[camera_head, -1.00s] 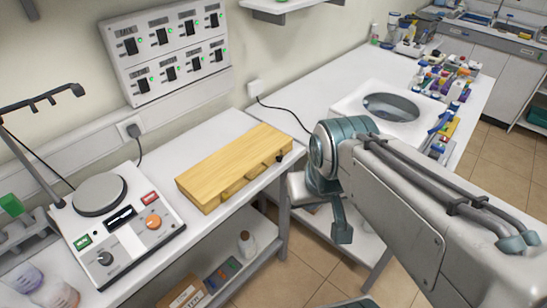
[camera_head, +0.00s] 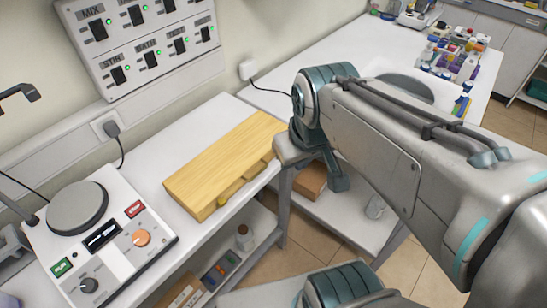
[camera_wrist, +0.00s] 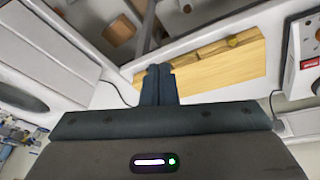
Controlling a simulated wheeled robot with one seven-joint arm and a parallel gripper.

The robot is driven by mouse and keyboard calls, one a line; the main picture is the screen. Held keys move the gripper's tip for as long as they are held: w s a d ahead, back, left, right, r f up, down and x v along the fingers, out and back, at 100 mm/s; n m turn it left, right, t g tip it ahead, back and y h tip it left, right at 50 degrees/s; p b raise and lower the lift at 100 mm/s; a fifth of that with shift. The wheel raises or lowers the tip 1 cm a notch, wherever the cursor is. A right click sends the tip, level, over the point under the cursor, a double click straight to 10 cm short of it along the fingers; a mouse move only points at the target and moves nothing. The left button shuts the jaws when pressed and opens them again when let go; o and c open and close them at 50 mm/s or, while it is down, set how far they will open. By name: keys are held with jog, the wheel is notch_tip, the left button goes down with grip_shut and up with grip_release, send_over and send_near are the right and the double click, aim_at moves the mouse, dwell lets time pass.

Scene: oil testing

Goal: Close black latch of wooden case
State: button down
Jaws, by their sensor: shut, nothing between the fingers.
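The wooden case (camera_head: 222,160) lies closed on the white bench, with its yellow handle (camera_head: 233,190) on the front side. It also shows in the wrist view (camera_wrist: 220,68). My gripper (camera_wrist: 158,70) is shut and empty, its dark fingers together, and in that view they overlap the end of the case that is on the right in the head view. I cannot tell whether they touch it. The black latch is not visible now; my arm and gripper cover that end of the front.
A hotplate device (camera_head: 103,240) stands left of the case. The wall switch panel (camera_head: 140,40) is behind. A brown box (camera_head: 310,180) sits on a lower shelf. Another bench (camera_head: 330,60) with a basin and bottles lies beyond my arm.

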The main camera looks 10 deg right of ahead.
jog(key=w+a+f+n+h+b, duration=0.1)
jog(key=w+f+n+h+b, duration=0.1)
jog(key=w+f+n+b, duration=0.9)
jog(key=n+g+h+b, duration=0.1)
jog(key=n+b, duration=0.8)
jog(key=n, duration=0.2)
send_near(277, 163)
jog(key=v, duration=0.3)
jog(key=shift+s+a+r, duration=0.1)
jog(key=shift+s+r, duration=0.2)
jog(key=shift+s, duration=0.05)
jog(key=shift+w+n, duration=0.35)
jog(key=shift+n, duration=0.25)
jog(key=b+x, duration=0.2)
jog(key=x, duration=0.8)
jog(key=shift+r+p, duration=0.3)
jog(key=shift+p, duration=0.25)
